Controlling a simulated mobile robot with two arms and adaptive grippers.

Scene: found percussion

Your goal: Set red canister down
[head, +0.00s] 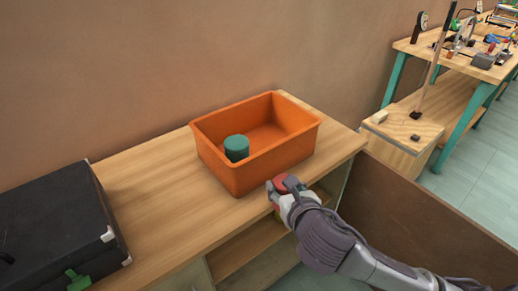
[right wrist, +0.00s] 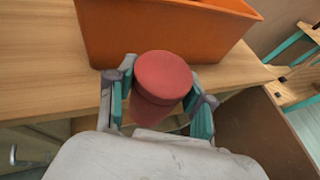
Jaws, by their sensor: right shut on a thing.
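The red canister (right wrist: 163,77) has a round flat lid and sits between the fingers of my right gripper (right wrist: 160,104), which is shut on it. In the head view the right gripper (head: 286,190) is in front of the orange bin, at the front edge of the wooden cabinet top. Only a little of the red canister (head: 276,187) shows there; the gripper hides the rest. I cannot tell whether the canister touches the cabinet. My left gripper is not in view.
The orange bin (head: 275,160) stands on the cabinet top (head: 160,190) with a green canister (head: 236,148) inside. A black case (head: 55,225) lies at the left. Bare wood lies between case and bin. A cluttered workbench (head: 425,45) stands at the back right.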

